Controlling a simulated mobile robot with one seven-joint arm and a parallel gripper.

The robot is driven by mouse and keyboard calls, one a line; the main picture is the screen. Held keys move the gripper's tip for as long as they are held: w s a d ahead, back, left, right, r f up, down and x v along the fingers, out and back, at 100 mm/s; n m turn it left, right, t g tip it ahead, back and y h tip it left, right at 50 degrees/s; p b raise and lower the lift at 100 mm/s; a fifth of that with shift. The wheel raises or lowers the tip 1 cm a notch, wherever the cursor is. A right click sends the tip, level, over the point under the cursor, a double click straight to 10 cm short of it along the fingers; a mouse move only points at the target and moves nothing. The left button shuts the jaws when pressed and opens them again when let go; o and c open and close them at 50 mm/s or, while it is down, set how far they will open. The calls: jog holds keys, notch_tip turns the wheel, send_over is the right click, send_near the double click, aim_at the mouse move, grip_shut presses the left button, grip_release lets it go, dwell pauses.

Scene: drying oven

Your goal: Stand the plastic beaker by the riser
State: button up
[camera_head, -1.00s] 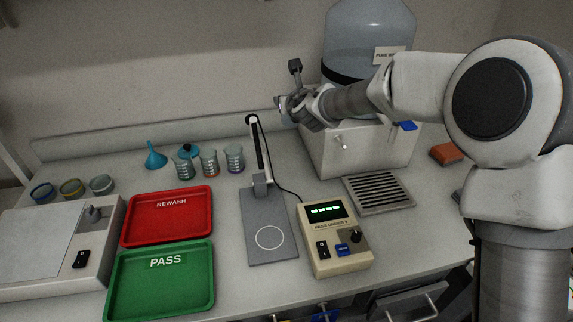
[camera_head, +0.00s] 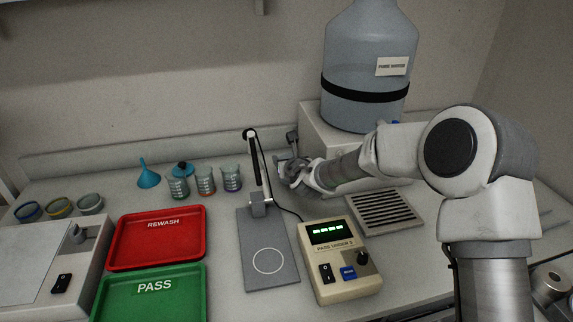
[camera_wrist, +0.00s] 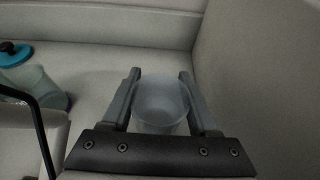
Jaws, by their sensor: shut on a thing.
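A clear plastic beaker (camera_wrist: 160,103) is held upright between the two fingers of my gripper (camera_wrist: 160,78) in the wrist view. In the head view my gripper (camera_head: 284,167) is low over the bench, just left of the white riser box (camera_head: 318,140) under the big water bottle. The beaker is hard to make out there. A pale wall, probably the riser's side (camera_wrist: 250,75), stands close to the right of the beaker in the wrist view. I cannot tell whether the beaker's base touches the bench.
A probe stand (camera_head: 265,240) with an upright arm is just left of my gripper. Several small beakers (camera_head: 205,180) and a blue funnel (camera_head: 148,175) stand farther left. A meter (camera_head: 338,270), drain grille (camera_head: 385,212), red tray (camera_head: 157,240) and green tray (camera_head: 150,295) lie nearer.

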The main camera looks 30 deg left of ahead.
jog(key=shift+f, duration=0.7)
jog(key=shift+f+b, duration=0.2)
jog(key=shift+b, duration=0.1)
jog(key=o, duration=1.4)
jog(key=shift+r, duration=0.1)
jog(key=shift+r+p, duration=0.15)
jog(key=shift+p, duration=0.15)
jog(key=v, duration=1)
jog(key=shift+s+d+r, duration=0.1)
jog(key=shift+d+r, duration=0.05)
jog(key=shift+v, duration=0.8)
